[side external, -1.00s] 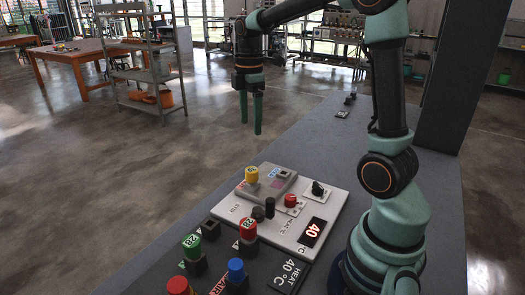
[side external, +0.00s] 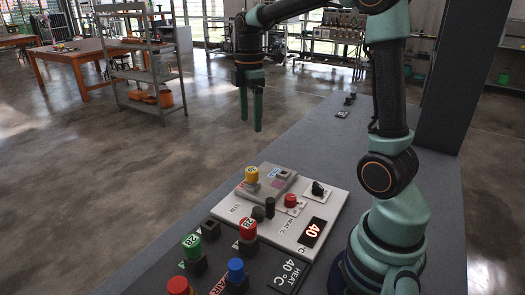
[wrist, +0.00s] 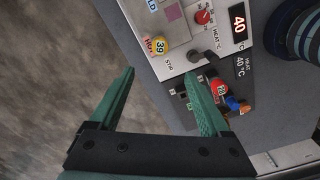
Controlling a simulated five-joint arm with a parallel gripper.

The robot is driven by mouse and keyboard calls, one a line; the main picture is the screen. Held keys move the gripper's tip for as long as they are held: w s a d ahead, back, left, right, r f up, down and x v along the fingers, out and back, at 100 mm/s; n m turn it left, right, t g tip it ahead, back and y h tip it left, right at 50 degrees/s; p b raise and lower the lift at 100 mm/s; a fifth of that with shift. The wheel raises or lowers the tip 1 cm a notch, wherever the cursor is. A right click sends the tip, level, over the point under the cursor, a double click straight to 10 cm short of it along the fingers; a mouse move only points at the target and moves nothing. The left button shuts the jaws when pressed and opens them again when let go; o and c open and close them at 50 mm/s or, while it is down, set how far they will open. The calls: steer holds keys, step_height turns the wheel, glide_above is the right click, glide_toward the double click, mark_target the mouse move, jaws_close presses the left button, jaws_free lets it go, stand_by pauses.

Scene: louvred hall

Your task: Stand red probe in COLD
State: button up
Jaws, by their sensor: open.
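A red-capped probe marked 28 (side external: 248,229) stands upright in a dark holder near the station in the side view. Its red top (wrist: 219,88) also shows in the wrist view. Another red cap (side external: 178,286) is at the bottom edge of the side view. A raised grey block (side external: 268,183) bears a yellow-capped probe (side external: 251,174) by a HOT label. A blue label (wrist: 152,5) ending in LD, partly cut off, is on that block in the wrist view. My gripper (side external: 250,128) is open and empty, high above and beyond the block.
A green-capped probe (side external: 191,246) and a blue-capped one (side external: 236,269) stand near the red ones. The bench behind the panel is mostly clear.

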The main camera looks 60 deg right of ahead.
steer(key=shift+c, duration=0.3)
steer(key=n, duration=0.6)
glide_above(248, 223)
step_height(248, 223, down, 8)
steer(key=shift+r, duration=0.15)
steer(key=shift+f, duration=5)
jaws_close()
